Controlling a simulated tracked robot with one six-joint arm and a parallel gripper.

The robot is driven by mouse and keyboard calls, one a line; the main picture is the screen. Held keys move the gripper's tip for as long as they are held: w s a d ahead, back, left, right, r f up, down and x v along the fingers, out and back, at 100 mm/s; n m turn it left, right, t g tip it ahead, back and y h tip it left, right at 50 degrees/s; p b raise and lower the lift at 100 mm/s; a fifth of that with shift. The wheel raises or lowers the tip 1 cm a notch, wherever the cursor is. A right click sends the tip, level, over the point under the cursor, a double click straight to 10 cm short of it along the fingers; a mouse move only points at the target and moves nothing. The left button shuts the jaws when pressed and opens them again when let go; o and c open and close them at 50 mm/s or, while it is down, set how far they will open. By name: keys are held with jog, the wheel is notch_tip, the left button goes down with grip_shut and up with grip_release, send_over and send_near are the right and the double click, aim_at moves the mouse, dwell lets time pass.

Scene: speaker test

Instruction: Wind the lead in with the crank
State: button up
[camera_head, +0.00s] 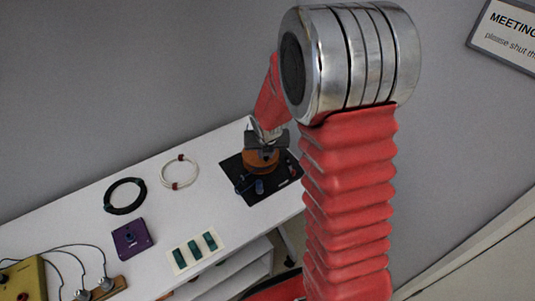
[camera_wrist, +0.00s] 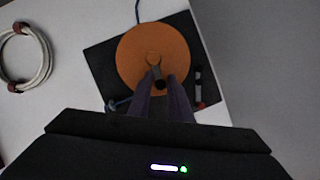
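An orange reel (camera_wrist: 135,62) lies flat on a black mat (camera_wrist: 97,55); the reel also shows in the head view (camera_head: 260,160), partly under my gripper. In the wrist view a crank arm runs from the reel's hub to a dark knob (camera_wrist: 159,85). My gripper (camera_wrist: 160,78) reaches over the reel's near edge, with one finger on each side of the knob. I cannot tell whether the fingers press on it. In the head view my gripper hides the crank.
A white cable coil (camera_head: 180,172), a black coil (camera_head: 125,196), a purple box (camera_head: 132,238) and a card with green pieces (camera_head: 195,250) lie on the white table. A small blue object (camera_head: 259,187) stands on the mat. The table's edge is close to the mat's right side.

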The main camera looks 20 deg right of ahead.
jog(key=o, duration=0.3)
jog(key=shift+s+f, duration=0.1)
jog(key=shift+s, duration=0.05)
jog(key=v, duration=1.3)
jog(key=shift+r, duration=0.3)
